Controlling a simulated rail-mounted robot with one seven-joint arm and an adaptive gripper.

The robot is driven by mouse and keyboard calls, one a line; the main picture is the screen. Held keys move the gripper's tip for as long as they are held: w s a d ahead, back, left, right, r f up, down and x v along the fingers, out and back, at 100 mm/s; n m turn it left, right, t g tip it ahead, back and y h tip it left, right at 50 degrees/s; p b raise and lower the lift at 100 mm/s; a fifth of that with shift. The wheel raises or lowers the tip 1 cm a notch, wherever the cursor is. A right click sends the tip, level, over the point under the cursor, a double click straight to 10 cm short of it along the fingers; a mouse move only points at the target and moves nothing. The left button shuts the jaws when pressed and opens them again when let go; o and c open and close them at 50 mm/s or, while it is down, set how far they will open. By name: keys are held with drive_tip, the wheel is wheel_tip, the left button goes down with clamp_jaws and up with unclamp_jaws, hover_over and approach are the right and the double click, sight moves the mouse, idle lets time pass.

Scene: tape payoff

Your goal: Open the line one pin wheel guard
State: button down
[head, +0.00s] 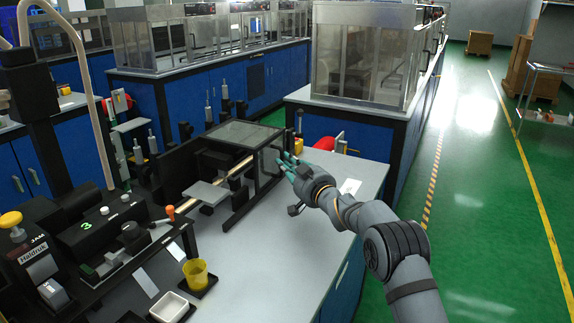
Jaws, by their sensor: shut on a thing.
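The guard (245,133) is a clear panel box in a black frame on the grey bench, right of the machine. Its clear top lies roughly level and its right side faces my gripper. My gripper (284,164), with teal fingertips, reaches in from the right and is shut at the guard's right side. The fingers hide the part they hold, which looks like the guard's edge or handle. A grey plate (206,194) and a pale strip sit left of the guard's frame. I cannot read a line number on the guard.
A yellow cup (196,274) and a white tray (173,307) stand at the bench's front left. A black machine (110,222) with a green "3" is at the left. Bare bench top (270,255) lies in front of the guard.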

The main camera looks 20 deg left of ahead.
drive_tip(key=c, duration=1.7)
unclamp_jaws()
drive_tip(key=shift+o, duration=0.2)
drive_tip(key=shift+s, duration=0.15)
drive_tip(key=v, duration=1.2)
drive_tip(key=shift+a, duration=0.1)
drive_tip(key=x, duration=1.2)
